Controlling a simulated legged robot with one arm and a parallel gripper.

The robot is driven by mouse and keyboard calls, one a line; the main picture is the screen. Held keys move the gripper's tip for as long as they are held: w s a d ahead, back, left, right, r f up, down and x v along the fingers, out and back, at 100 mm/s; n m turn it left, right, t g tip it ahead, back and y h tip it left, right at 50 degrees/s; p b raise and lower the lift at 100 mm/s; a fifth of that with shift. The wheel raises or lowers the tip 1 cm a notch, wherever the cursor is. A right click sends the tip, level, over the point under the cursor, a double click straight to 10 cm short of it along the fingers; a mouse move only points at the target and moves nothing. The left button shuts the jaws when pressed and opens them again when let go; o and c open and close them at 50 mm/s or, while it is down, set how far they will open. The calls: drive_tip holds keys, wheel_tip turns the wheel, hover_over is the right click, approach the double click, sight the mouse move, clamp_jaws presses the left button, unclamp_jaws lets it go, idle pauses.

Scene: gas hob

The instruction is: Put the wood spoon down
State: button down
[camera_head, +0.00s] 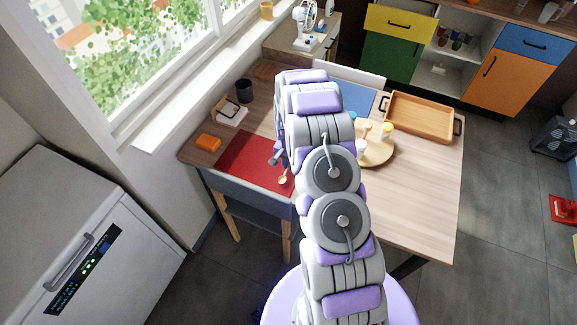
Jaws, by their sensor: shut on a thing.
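My arm stretches up the middle of the view over the wooden table (420,200). My gripper (276,159) shows only in part at the left side of the arm, above the red placemat (245,163). It is shut on the wood spoon (283,180), whose small tan end shows just below the gripper, near the placemat's right edge. The rest of the spoon is hidden by the gripper and arm. I cannot tell whether the spoon touches the placemat.
An orange block (208,142), a dark cup (244,90) and a white napkin holder (230,112) stand left. A round board (378,157) with small items and a wooden tray (420,117) lie right. The table's right front is clear.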

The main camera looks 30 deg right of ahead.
drive_tip(key=shift+f, duration=0.65)
drive_tip(key=shift+r, duration=0.1)
drive_tip(key=c, duration=1.1)
unclamp_jaws()
